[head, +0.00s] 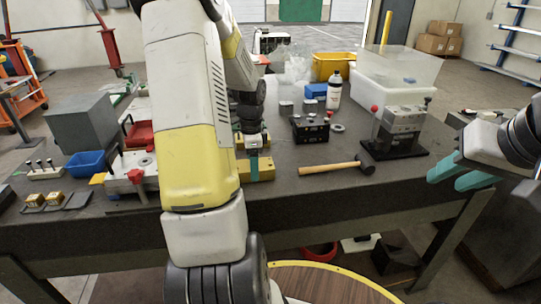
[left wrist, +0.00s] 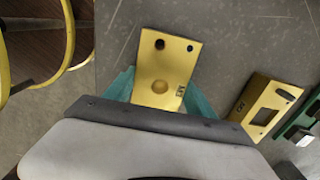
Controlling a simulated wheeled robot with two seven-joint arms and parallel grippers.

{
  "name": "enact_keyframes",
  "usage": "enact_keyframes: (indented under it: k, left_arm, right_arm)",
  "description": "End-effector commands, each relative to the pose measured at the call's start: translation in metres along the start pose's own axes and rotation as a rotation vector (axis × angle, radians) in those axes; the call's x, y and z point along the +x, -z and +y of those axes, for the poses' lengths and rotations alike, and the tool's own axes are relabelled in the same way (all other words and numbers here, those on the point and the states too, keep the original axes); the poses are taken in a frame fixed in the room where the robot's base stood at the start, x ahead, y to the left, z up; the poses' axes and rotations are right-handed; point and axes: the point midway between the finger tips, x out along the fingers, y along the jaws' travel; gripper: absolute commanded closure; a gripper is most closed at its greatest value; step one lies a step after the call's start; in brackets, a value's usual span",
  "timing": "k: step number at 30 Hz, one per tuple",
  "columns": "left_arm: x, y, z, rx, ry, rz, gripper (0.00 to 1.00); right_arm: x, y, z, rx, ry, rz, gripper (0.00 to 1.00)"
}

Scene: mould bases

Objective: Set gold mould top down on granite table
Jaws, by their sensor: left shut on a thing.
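The gold mould top (head: 265,171) is a flat gold block with holes in its face. It is near the front edge of the granite table (head: 330,200). My left gripper (head: 254,165) is shut on it, with teal fingers on both sides. In the left wrist view the mould top (left wrist: 165,68) lies between the fingers, over the grey table surface (left wrist: 230,45). I cannot tell whether it touches the table or hangs just above. My right gripper (head: 460,176) is open and empty, off the table's right front edge.
A second gold block with a rectangular opening (left wrist: 262,107) lies beside the held one. A hammer (head: 335,168) lies to the right. A black block (head: 310,130), a bottle (head: 334,90) and a grey fixture (head: 400,128) stand farther back. Free table lies in front of the hammer.

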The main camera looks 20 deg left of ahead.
Motion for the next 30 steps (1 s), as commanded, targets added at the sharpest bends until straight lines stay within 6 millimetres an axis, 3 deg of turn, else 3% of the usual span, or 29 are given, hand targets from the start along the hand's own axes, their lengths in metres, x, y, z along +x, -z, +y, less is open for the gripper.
enact_keyframes:
  k: [7, 8, 11, 23, 30]
  left_arm:
    - [0.001, 0.001, -0.001, 0.000, 0.003, 0.001, 1.00]
    - [0.002, 0.000, 0.000, 0.000, 0.001, 0.001, 0.34]
    - [0.002, 0.000, 0.000, 0.000, 0.001, 0.001, 0.15]
    - [-0.004, 0.000, -0.001, 0.000, 0.003, 0.001, 0.15]
    - [-0.046, 0.001, -0.001, 0.000, 0.007, 0.002, 0.15]
  right_arm:
    - [0.000, 0.000, 0.000, 0.000, 0.000, 0.000, 0.64]
    - [0.000, 0.000, 0.000, 0.000, 0.000, 0.000, 0.64]
    - [0.000, 0.000, 0.000, 0.000, 0.000, 0.000, 0.64]
    - [0.000, 0.000, 0.000, 0.000, 0.000, 0.000, 0.64]
    - [0.000, 0.000, 0.000, 0.000, 0.000, 0.000, 0.64]
